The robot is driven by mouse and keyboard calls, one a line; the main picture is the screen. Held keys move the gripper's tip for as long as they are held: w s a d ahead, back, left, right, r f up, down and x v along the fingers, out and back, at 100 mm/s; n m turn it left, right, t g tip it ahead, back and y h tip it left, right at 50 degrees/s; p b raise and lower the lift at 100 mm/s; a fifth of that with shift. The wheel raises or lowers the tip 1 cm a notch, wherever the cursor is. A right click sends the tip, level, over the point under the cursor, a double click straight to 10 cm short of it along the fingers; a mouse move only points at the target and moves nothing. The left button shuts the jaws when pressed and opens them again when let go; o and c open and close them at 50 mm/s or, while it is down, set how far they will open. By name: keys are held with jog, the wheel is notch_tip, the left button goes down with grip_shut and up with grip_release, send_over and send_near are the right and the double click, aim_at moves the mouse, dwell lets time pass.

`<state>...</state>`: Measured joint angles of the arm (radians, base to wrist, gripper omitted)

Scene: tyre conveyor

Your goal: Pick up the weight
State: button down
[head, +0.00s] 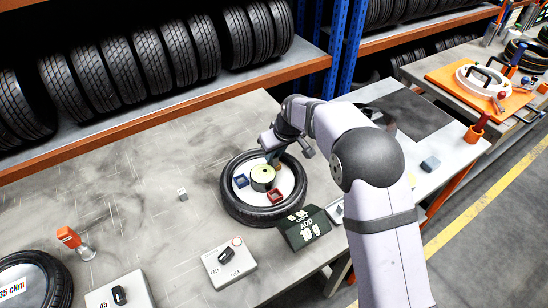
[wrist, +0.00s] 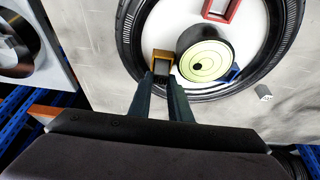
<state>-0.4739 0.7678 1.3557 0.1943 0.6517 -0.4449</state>
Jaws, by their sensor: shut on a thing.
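My gripper (head: 275,158) is over the far side of a tyre that lies flat on the table. The block is mostly hidden behind my gripper in the head view. A cylinder with a pale yellow top (head: 263,174) stands at the disc's middle. A blue piece (head: 241,181) and a red piece (head: 275,196) lie on the disc near it. I cannot tell whether the block is lifted.
The black tyre (head: 233,207) surrounds the disc. A dark sign reading ADD 10 g (head: 304,228) stands in front of it. A small grey cube (head: 182,194) lies to the left, with clear table around it. A tyre rack (head: 190,110) runs behind.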

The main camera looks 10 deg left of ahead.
notch_tip(320, 180, up, 9)
jog(key=b, duration=0.2)
jog(key=shift+f, duration=0.1)
jog(key=shift+f+b, duration=2.35)
jog(key=shift+f, duration=1.05)
jog(key=shift+f+b, duration=0.65)
jog(key=shift+f, duration=0.9)
dwell(0.7)
